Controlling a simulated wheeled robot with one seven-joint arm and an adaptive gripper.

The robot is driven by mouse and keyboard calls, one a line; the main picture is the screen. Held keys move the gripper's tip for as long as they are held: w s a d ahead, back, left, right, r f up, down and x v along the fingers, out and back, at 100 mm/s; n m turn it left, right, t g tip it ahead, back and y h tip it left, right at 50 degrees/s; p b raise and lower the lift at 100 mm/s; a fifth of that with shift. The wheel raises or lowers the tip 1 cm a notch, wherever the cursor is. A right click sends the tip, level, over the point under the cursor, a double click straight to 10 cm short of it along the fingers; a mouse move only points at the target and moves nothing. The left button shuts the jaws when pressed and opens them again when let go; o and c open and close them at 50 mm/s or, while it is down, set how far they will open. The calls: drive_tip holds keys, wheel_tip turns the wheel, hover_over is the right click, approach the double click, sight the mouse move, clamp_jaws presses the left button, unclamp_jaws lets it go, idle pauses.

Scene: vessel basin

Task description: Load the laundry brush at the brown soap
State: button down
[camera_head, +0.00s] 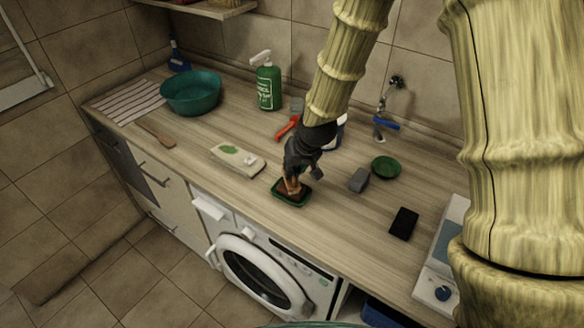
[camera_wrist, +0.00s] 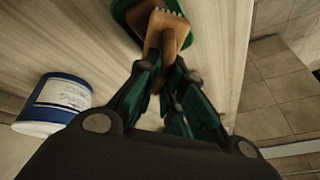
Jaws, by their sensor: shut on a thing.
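My gripper (camera_head: 294,176) is shut on an orange-brown wooden brush (camera_head: 291,187) and points down at the counter's front part. In the wrist view my gripper (camera_wrist: 163,72) has both fingers closed around the brush (camera_wrist: 168,38), whose toothed end points away. A green rectangular dish (camera_head: 277,195) lies under the brush, and its rim also shows in the wrist view (camera_wrist: 187,45). Brown soap (camera_head: 302,190) shows in the dish, partly hidden by the brush. The brush end is at or just above the soap; I cannot tell whether they touch.
A white case with a green leaf (camera_head: 236,159) lies left of the dish. A grey block (camera_head: 359,179), green saucer (camera_head: 386,167) and black pad (camera_head: 404,222) are to the right. A blue-and-white tub (camera_wrist: 58,103) stands nearby. A teal basin (camera_head: 190,95) and green bottle (camera_head: 267,84) are behind.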

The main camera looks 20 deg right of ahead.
drive_tip(key=shift+f, duration=0.55)
idle(1.4)
drive_tip(key=shift+r, duration=0.1)
drive_tip(key=shift+r+p, duration=2.45)
drive_tip(key=shift+r, duration=1)
